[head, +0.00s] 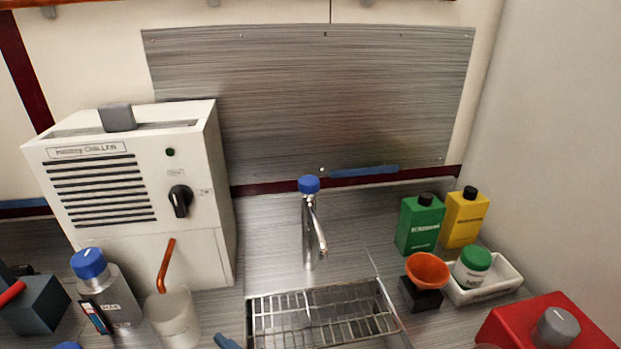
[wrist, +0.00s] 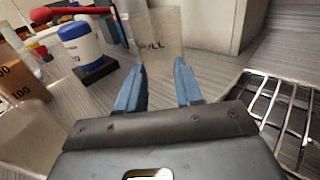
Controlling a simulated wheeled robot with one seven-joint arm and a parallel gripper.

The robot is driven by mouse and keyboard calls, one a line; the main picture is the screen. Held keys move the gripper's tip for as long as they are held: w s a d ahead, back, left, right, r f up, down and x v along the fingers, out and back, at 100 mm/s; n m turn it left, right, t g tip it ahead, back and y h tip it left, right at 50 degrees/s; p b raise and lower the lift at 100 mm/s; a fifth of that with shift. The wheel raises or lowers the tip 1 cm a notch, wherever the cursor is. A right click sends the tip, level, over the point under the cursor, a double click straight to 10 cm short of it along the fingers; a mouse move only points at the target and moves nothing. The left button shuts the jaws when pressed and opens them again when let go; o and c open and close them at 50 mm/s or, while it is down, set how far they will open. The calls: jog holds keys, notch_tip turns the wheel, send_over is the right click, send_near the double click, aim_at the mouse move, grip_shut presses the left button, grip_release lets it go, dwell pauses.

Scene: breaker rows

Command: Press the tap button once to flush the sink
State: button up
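The tap (head: 313,232) is a slim chrome post with a curved spout, standing behind the sink. Its button (head: 308,184) is a round blue cap on top, and nothing touches it. The sink (head: 325,312) has a metal wire rack over it; the rack's edge also shows at the right of the wrist view (wrist: 285,112). My gripper (wrist: 159,72) has two blue fingers standing apart with nothing seen held between them. A blue tip at the bottom edge of the head view (head: 226,341) looks like one of my fingers, in front of and left of the tap. The wrist view does not show the tap.
A white chiller (head: 130,190) stands left of the tap. A pale beaker (head: 172,318) with an orange stick and a blue-capped bottle (head: 108,292) stand before it. Green (head: 420,224) and yellow (head: 465,219) bottles, an orange funnel (head: 428,271) and a red box (head: 545,325) are right.

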grip_shut()
dwell(0.8)
